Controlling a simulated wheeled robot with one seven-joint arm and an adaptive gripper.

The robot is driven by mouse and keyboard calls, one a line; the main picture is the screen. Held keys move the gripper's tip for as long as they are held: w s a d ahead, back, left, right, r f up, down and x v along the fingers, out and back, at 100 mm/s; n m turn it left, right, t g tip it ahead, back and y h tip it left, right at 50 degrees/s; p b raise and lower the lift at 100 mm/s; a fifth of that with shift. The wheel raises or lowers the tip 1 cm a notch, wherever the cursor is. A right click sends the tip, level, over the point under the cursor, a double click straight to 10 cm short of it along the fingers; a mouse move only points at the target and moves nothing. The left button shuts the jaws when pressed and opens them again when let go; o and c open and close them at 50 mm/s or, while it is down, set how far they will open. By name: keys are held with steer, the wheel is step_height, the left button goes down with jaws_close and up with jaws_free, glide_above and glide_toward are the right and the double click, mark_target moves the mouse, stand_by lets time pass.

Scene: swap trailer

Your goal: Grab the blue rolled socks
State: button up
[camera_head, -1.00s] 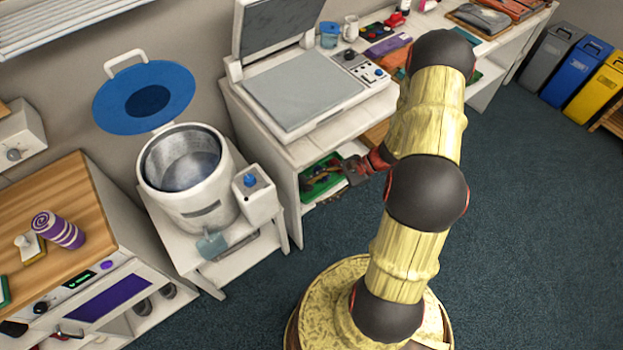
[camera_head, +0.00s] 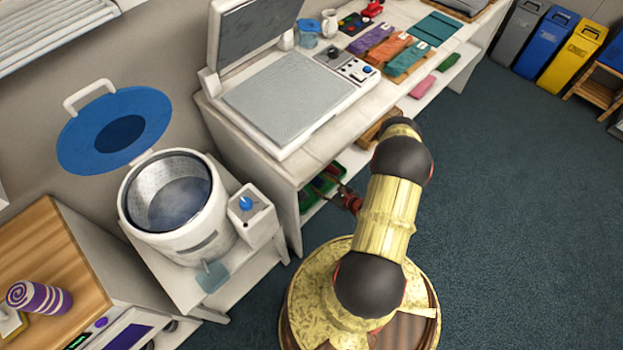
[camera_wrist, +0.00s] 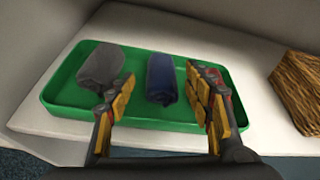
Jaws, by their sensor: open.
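The blue rolled socks (camera_wrist: 161,79) lie in a green tray (camera_wrist: 70,78) on a white shelf, seen in the wrist view. A grey rolled pair (camera_wrist: 101,66) lies in the same tray to their left. My gripper (camera_wrist: 160,112) is open and empty at the near side of the tray. Its fingers stand to the left and right of the blue socks, nearer to the camera, and the socks show between them. In the head view my gripper (camera_head: 346,196) reaches under the white counter towards the tray (camera_head: 322,186), where the socks cannot be made out.
The shelf (camera_wrist: 235,65) sits under the counter (camera_head: 325,140), which overhangs my gripper. A woven brown thing (camera_wrist: 298,93) stands right of the tray. A white drum with a steel inside (camera_head: 170,195) stands to the left. Open floor (camera_head: 510,220) lies right of my base.

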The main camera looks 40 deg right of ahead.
steer(key=b+x, duration=0.1)
steer(key=x, duration=0.2)
steer(key=f+b+x, duration=0.1)
steer(key=x, duration=0.3)
steer(key=shift+s+f, duration=0.1)
steer(key=shift+s, duration=0.15)
steer(key=shift+c, duration=0.6)
steer(key=c, duration=0.6)
